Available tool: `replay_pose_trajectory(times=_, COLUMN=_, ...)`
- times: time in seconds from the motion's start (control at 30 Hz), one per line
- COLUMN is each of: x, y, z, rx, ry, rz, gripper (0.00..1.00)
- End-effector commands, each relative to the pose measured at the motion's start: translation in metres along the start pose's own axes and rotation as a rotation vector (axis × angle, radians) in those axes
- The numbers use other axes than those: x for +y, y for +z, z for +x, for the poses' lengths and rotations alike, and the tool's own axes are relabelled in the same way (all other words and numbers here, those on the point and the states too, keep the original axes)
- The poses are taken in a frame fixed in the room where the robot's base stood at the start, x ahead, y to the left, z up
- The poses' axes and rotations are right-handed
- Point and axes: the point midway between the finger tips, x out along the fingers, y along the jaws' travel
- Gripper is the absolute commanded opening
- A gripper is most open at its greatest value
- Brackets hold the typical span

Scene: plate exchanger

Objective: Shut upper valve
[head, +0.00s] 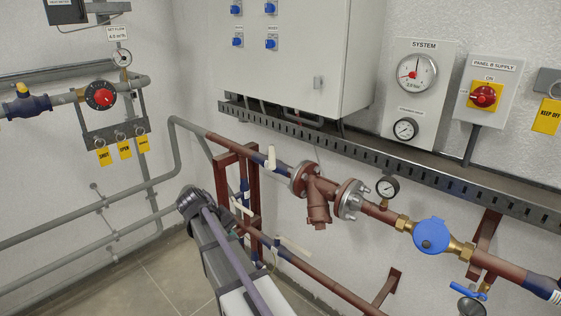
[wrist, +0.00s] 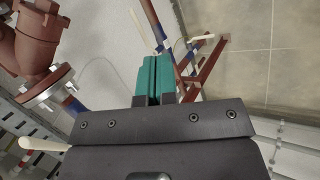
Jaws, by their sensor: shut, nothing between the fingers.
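The upper valve shows in the head view as a dark blue body (head: 262,161) on the upper brown pipe, left of the flanged strainer. Its cream lever (head: 271,156) stands up from the pipe. In the wrist view a cream lever (wrist: 42,144) that looks like the same one is at the lower left, partly hidden by my gripper's body. My gripper (head: 242,210) is below and left of that lever in the head view, in front of the red frame, apart from the lever. In the wrist view its green fingers (wrist: 152,70) are shut together and empty.
A lower pipe carries another cream lever (head: 294,246). The brown strainer (head: 319,205), a red frame (head: 227,168), a small gauge (head: 388,187) and a slotted cable tray (head: 320,138) crowd the area. Open floor (head: 175,272) lies at the lower left.

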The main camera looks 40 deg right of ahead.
Motion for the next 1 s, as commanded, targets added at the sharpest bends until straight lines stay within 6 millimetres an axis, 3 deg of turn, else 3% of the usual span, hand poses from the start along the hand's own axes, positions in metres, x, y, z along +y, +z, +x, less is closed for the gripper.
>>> replay_pose_trajectory(times=0.03, x=-0.024, y=0.034, z=-0.003, rx=0.031, ry=-0.088, rz=-0.028, gripper=0.0)
replay_pose_trajectory(times=0.1, x=-0.056, y=0.067, z=-0.011, rx=0.071, ry=-0.221, rz=-0.063, gripper=0.0)
replay_pose_trajectory(times=0.2, x=-0.089, y=0.117, z=-0.028, rx=0.114, ry=-0.403, rz=-0.099, gripper=0.0)
replay_pose_trajectory(times=0.27, x=-0.089, y=0.141, z=-0.047, rx=0.129, ry=-0.51, rz=-0.093, gripper=0.0)
replay_pose_trajectory(times=0.37, x=-0.057, y=0.131, z=-0.064, rx=0.131, ry=-0.596, rz=-0.029, gripper=0.0)
replay_pose_trajectory(times=0.47, x=-0.013, y=0.112, z=-0.073, rx=0.134, ry=-0.652, rz=0.049, gripper=0.0)
replay_pose_trajectory(times=0.57, x=0.042, y=0.089, z=-0.08, rx=0.148, ry=-0.707, rz=0.137, gripper=0.0)
replay_pose_trajectory(times=0.67, x=0.116, y=0.063, z=-0.086, rx=0.186, ry=-0.772, rz=0.242, gripper=0.0)
replay_pose_trajectory(times=0.8, x=0.247, y=0.025, z=-0.087, rx=0.308, ry=-0.872, rz=0.404, gripper=0.0)
replay_pose_trajectory(times=0.9, x=0.315, y=0.004, z=-0.079, rx=0.431, ry=-0.917, rz=0.473, gripper=0.0)
replay_pose_trajectory(times=1.0, x=0.339, y=-0.009, z=-0.074, rx=0.519, ry=-0.933, rz=0.487, gripper=0.0)
